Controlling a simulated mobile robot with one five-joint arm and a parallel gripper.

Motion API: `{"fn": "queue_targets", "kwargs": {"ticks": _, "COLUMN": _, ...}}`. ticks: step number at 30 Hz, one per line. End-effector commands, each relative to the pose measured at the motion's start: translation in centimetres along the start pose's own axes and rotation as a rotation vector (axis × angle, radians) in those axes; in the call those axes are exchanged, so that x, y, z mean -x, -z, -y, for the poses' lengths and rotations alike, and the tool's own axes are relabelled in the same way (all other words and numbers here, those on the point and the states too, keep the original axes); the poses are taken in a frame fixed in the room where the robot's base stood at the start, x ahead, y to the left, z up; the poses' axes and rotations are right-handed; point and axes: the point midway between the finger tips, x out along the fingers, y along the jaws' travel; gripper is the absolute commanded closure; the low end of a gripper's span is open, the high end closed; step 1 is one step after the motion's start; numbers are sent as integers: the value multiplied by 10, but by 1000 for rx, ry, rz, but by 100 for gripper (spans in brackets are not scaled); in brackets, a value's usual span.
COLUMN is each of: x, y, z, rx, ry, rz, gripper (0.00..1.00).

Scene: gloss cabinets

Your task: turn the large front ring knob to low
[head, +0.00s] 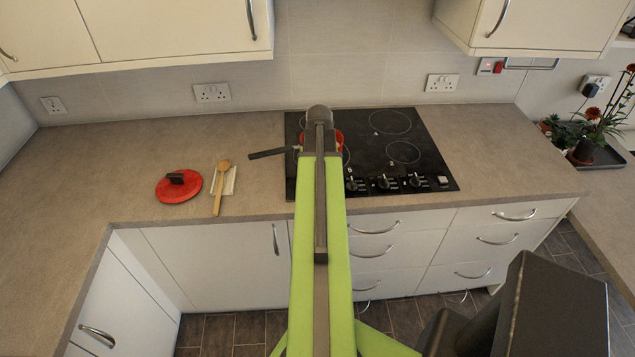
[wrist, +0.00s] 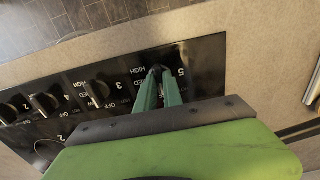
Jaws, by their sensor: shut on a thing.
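The black hob (head: 375,160) is set in the worktop, with a row of knobs along its front edge. In the wrist view my gripper (wrist: 159,80) has its two green fingers close together at the control panel (wrist: 200,65). The fingers are shut on a dark knob (wrist: 157,69), beside the printed word HIGH. Most of this knob is hidden by the fingertips, so its pointer cannot be read. Other black knobs (wrist: 97,91) stand to the left in that view. In the head view my arm hides the gripper and the held knob.
A red pan (head: 338,138) with a dark handle (head: 272,153) stands on the hob's left side, partly behind my arm. A red lid (head: 179,187) and a wooden spoon (head: 221,187) lie left on the worktop. Drawers (head: 400,245) are below; wall cupboards (head: 545,22) overhang.

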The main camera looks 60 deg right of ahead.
Motion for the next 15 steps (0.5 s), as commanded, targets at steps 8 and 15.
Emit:
{"fn": "queue_targets", "kwargs": {"ticks": 8, "x": 0, "y": -2, "z": 0, "rx": -12, "ry": 0, "rz": 2, "gripper": 100}}
{"fn": "queue_targets", "kwargs": {"ticks": 15, "x": 0, "y": 1, "z": -2, "rx": -105, "ry": -1, "rz": -3, "gripper": 100}}
